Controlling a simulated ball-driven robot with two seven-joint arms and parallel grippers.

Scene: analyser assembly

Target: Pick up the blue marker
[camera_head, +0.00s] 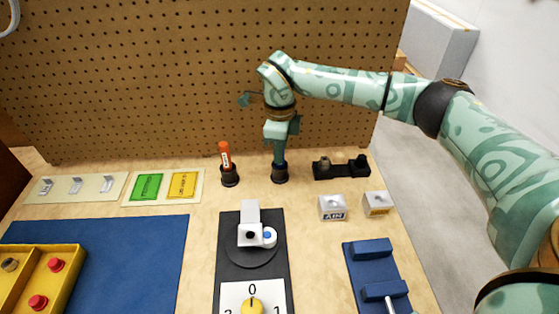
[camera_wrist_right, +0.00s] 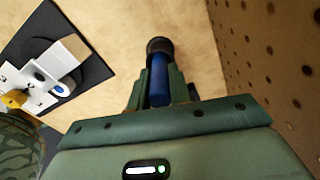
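The blue marker (camera_wrist_right: 159,78) stands in a black round holder (camera_wrist_right: 159,46) in the right wrist view. My right gripper (camera_wrist_right: 160,82) has one green finger on each side of the marker, and both fingers look pressed against it. In the head view my right gripper (camera_head: 280,148) points down over the black holder (camera_head: 280,173), in front of the pegboard. The marker is hidden behind the fingers there. My left gripper is not in view.
An orange marker (camera_head: 225,155) stands in another black holder (camera_head: 230,176) just left. A black bracket (camera_head: 341,171) lies to the right, with small white blocks (camera_head: 332,207) in front. The pegboard (camera_head: 170,75) rises close behind. A black panel (camera_head: 230,268) with a white switch lies nearer.

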